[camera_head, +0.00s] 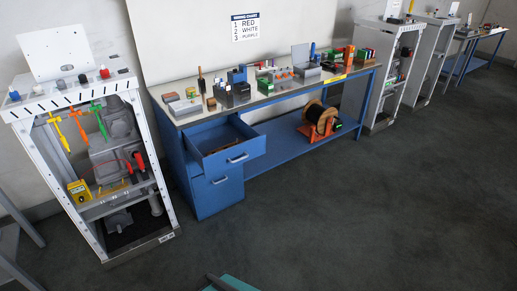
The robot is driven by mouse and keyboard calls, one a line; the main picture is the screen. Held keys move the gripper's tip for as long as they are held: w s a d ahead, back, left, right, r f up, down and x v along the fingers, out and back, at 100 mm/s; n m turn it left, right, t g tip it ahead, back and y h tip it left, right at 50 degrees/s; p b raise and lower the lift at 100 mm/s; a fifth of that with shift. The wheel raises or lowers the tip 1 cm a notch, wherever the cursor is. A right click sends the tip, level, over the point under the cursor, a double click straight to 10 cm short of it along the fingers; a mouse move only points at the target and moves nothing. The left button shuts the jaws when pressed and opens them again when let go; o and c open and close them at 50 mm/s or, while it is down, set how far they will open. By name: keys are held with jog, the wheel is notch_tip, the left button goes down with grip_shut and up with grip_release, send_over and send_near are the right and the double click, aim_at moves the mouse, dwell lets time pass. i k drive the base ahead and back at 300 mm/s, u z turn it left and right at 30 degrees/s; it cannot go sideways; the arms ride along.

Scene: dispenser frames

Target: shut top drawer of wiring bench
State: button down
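The wiring bench (172,104) stands against the wall, with a light worktop and a blue frame. Its blue top drawer (226,151) is pulled out toward the room. The drawer's pale bar handle (237,158) is on its front. I can see part of the inside, with a brown floor and nothing clearly lying in it. The lower blue door or drawer front (218,192) below it looks shut and has its own handle (220,181). I cannot make out my gripper; only a small dark and teal piece shows at the bottom edge.
A grey tool cabinet (158,205) with coloured tools stands left of the bench. A cable reel (318,115) on an orange stand sits on the bench's low shelf. Several small parts cover the worktop. The dark floor (330,210) in front is clear. More benches stand at the back right.

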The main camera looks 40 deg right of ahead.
aim_at(212, 144)
jog(key=z, duration=0.15)
jog(key=i, duration=0.95)
jog(key=u, duration=0.1)
